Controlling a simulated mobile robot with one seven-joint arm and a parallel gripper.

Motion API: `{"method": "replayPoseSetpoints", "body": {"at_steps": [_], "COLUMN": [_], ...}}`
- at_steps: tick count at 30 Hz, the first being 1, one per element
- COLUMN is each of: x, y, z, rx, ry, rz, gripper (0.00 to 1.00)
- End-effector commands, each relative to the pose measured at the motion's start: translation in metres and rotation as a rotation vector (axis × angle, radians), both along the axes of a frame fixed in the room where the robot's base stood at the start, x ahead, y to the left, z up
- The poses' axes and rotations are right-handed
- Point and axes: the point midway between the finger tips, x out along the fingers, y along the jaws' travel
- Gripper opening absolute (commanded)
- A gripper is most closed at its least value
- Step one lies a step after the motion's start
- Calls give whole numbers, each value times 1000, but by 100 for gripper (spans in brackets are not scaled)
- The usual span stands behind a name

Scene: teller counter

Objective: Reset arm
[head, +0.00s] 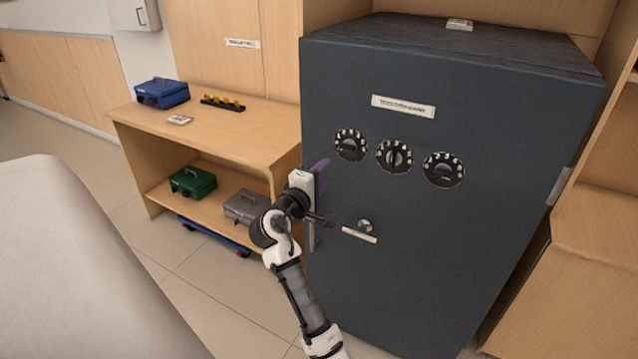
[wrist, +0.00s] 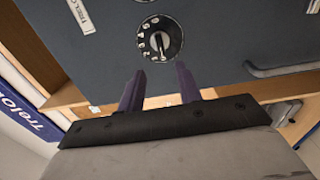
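My arm reaches up in front of the dark grey safe (head: 450,265) in the head view. My gripper (head: 322,172) is beside the safe's left front edge, left of and below the leftmost dial (head: 351,145). In the wrist view my gripper (wrist: 160,85) has two purple fingers standing apart with nothing between them. A numbered dial (wrist: 160,38) shows beyond the fingertips, on the safe's front. I cannot tell whether a finger touches the safe. The safe's door looks shut, with a bar handle (head: 360,235) below the dials.
A wooden shelf unit (head: 255,118) stands left of the safe. It bears a blue cash box (head: 161,92), and below a green box (head: 193,182) and a grey box (head: 245,206). A wooden cabinet (head: 585,270) stands to the right. Tiled floor (head: 215,290) shows at the lower left.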

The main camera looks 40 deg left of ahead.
Motion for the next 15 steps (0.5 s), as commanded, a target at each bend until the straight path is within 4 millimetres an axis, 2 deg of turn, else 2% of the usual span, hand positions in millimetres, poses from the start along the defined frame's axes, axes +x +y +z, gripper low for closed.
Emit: {"method": "replayPoseSetpoints", "body": {"at_steps": [6, 15], "x": [-16, -16], "y": [-4, -4], "z": [0, 0], "rx": [1, 0], "ry": [1, 0], "rz": [1, 0], "gripper": [35, 35]}}
